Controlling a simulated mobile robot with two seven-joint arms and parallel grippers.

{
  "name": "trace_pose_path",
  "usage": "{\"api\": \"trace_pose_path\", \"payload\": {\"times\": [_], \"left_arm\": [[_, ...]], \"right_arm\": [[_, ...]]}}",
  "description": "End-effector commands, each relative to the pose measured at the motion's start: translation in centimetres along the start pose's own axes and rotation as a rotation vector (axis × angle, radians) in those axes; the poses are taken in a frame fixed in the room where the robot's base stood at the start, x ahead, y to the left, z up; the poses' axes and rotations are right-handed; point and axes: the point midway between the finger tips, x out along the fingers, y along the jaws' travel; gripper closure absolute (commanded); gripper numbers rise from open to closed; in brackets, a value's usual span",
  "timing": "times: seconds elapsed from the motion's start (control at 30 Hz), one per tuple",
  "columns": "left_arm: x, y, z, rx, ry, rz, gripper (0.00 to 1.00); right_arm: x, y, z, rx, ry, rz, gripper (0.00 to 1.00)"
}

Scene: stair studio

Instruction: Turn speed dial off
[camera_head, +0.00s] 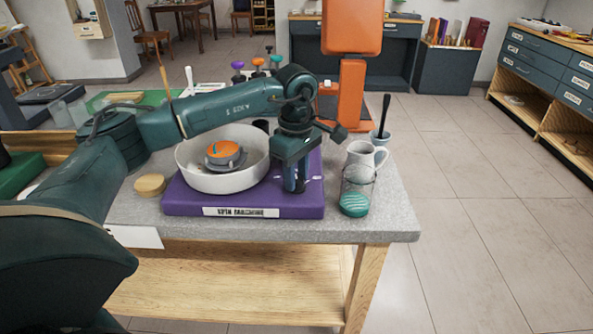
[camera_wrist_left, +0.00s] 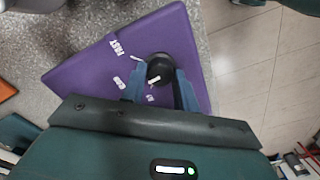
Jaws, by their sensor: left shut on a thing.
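The purple spin machine (camera_head: 245,210) sits on the grey-topped bench, with a white round basin on its left part. In the left wrist view, its purple top (camera_wrist_left: 85,75) carries a round black speed dial (camera_wrist_left: 160,67) with white labels beside it, one reading FAST. A white mark shows on the dial; its exact setting is hard to tell. My left gripper (camera_head: 294,187) points down over the right part of the machine. In the left wrist view, its blue fingers (camera_wrist_left: 160,88) are shut on the dial, one on each side. In the head view the gripper hides the dial. My right gripper is out of view.
A white basin (camera_head: 195,182) holds a grey piece with an orange top (camera_head: 223,153). A white jug (camera_head: 366,155) and a glass with teal contents (camera_head: 354,204) stand close right of the machine. A round wooden piece (camera_head: 150,185) lies left of it.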

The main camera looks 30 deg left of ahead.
Motion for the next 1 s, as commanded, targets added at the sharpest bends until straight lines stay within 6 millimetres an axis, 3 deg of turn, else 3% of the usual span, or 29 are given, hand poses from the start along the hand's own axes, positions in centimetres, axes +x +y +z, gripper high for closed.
{"api": "trace_pose_path", "payload": {"times": [0.5, 1.0], "left_arm": [[-0.13, 0.02, -0.07, -0.454, 0.002, 0.001, 0.93], [-0.08, 0.02, -0.09, -0.651, 0.002, 0.001, 0.93]], "right_arm": [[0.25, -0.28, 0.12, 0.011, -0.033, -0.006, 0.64], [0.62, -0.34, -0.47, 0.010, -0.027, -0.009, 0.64]]}}
